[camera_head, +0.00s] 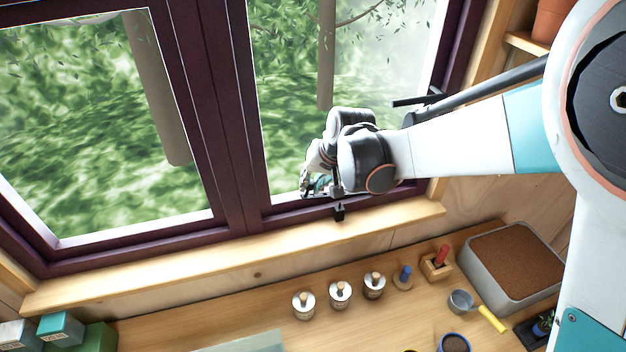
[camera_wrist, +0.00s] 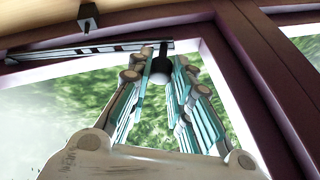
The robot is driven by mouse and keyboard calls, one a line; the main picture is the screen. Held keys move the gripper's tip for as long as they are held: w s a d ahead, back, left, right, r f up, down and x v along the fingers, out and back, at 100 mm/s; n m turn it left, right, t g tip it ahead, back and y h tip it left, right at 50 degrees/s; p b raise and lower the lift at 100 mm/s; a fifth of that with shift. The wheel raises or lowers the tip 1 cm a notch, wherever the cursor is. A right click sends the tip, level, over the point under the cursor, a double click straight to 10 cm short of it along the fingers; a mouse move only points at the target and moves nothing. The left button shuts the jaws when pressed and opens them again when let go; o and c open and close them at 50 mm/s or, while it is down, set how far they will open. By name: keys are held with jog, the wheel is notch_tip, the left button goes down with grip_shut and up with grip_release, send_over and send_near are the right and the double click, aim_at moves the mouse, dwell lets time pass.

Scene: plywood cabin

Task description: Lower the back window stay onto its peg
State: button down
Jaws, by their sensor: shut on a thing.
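The window stay (camera_wrist: 100,50) is a dark, slotted bar, seen in the wrist view running along the lower window frame. A black round knob (camera_wrist: 160,68) is at its end near the window's middle uprights. My gripper (camera_wrist: 160,80) is shut on this knob, with a finger on each side; in the head view my gripper (camera_head: 318,185) is at the lower part of the right window. The peg (camera_wrist: 88,18) is a small black block on the sill, also in the head view (camera_head: 339,212). The stay appears apart from the peg. The exact height gap cannot be told.
The wooden sill (camera_head: 240,250) runs below the dark window frame (camera_head: 225,130). On the bench below stand several small jars (camera_head: 340,295), a grey tray of soil (camera_head: 512,262), a scoop (camera_head: 462,302) and a red-handled tool (camera_head: 440,257). My arm comes in from the right.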

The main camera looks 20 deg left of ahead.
notch_tip(320, 180, down, 9)
jog(key=s+a+t+h+b, duration=0.2)
jog(key=b, duration=0.6)
jog(key=shift+s+a+f+n+t+h, duration=0.2)
jog(key=shift+s+n+t+h, duration=0.1)
jog(key=shift+n, duration=0.1)
jog(key=c, duration=1.8)
grip_release()
jog(key=o, duration=0.4)
jog(key=shift+w+a+f, duration=0.15)
jog(key=shift+a, duration=0.05)
jog(key=shift+c, duration=0.2)
jog(key=shift+d, duration=0.1)
